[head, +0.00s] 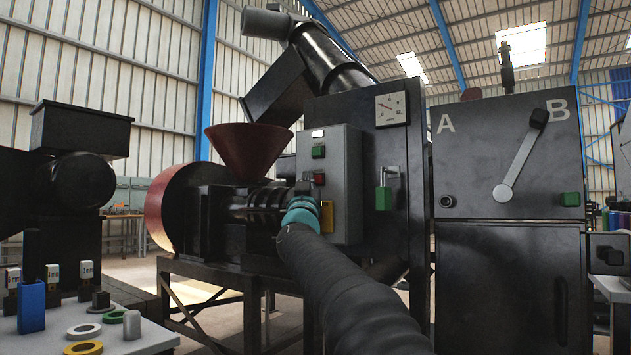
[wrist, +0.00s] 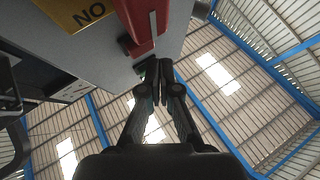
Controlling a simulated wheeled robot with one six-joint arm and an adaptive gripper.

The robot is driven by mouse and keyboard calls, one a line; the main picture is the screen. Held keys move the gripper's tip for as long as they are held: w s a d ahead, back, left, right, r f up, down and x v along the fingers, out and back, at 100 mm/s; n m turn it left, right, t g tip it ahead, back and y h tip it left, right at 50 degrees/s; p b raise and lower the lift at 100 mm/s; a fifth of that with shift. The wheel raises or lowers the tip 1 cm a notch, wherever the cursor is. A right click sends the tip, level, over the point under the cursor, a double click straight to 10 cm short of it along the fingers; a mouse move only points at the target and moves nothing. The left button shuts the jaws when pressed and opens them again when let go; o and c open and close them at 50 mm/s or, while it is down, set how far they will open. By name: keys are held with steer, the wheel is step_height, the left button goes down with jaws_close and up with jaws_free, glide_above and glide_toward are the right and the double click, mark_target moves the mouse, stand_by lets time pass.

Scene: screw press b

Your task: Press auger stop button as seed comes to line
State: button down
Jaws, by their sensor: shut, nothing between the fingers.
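A grey control box (head: 345,195) on the press carries a green button (head: 318,152) above a red button (head: 319,178). A yellow plate (head: 327,217) sits below them. My gripper (head: 304,187) is just left of the red button in the head view, small and partly hidden by my arm. In the wrist view my gripper (wrist: 160,72) is shut and empty. I cannot tell whether the fingertips touch either one. The red hopper (head: 250,150) shows only its outside; no seed is visible.
A black cabinet (head: 505,180) with an A/B lever stands at the right. A table (head: 150,335) at lower left holds rings and small containers.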

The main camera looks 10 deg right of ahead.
steer(key=shift+d, duration=0.1)
steer(key=shift+w+d, duration=0.25)
steer(key=shift+w, duration=0.05)
steer(key=shift+w+d+p, duration=0.3)
steer(key=shift+p, duration=0.1)
stand_by(1.0)
steer(key=shift+s+a, duration=0.6)
stand_by(0.4)
steer(key=shift+s+a, duration=1.8)
stand_by(1.1)
